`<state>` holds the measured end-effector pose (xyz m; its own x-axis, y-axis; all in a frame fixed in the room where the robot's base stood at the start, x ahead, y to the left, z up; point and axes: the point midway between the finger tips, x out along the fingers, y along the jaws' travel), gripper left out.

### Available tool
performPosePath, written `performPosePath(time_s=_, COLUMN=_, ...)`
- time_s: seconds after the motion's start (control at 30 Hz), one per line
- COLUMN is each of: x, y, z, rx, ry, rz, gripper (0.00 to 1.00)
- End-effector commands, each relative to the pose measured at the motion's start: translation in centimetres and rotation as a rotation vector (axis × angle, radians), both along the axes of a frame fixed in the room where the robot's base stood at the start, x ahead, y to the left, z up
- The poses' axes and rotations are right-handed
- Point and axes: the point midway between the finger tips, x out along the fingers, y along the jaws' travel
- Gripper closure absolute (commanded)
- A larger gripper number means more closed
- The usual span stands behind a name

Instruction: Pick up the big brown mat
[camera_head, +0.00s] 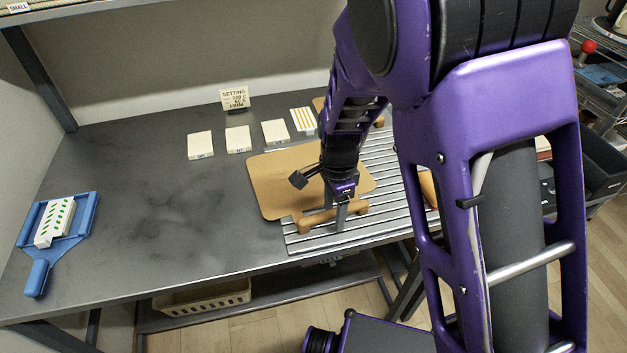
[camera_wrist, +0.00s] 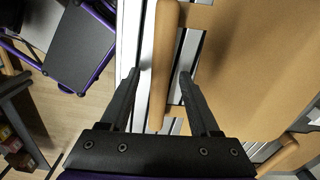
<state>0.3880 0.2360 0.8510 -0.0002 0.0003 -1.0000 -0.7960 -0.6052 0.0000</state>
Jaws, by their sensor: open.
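The big brown mat (camera_head: 280,178) is a tan sheet with rounded corners. It lies flat, partly on the grey table and partly on a slatted metal rack, and fills the right of the wrist view (camera_wrist: 262,70). A wooden bar (camera_head: 318,218) runs along its near edge, and tan tabs seem to join the two. My gripper (camera_head: 341,213) is over this bar. In the wrist view, the open fingers (camera_wrist: 158,76) stand on either side of the bar (camera_wrist: 163,55), with gaps showing. My arm hides part of the mat's right side in the head view.
The slatted rack (camera_head: 301,243) reaches the table's front edge. Several pale blocks and a "SETTING" sign (camera_head: 235,98) stand behind the mat. A blue handled tray (camera_head: 77,213) holds a white block at left. The table's left middle is clear.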

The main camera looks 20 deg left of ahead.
Motion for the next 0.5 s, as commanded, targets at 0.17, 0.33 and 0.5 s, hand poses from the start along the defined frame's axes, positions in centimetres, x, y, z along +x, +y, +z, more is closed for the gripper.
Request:
performPosePath(time_s=0.17, x=0.0, y=0.01, z=0.02, rx=0.0, ry=0.0, rz=0.0, gripper=0.66)
performPosePath(time_s=0.33, x=0.0, y=0.01, z=0.03, rx=0.0, ry=0.0, rz=0.0, gripper=0.97)
performPosePath(time_s=0.5, x=0.0, y=0.01, z=0.03, rx=0.0, ry=0.0, rz=0.0, gripper=1.0)
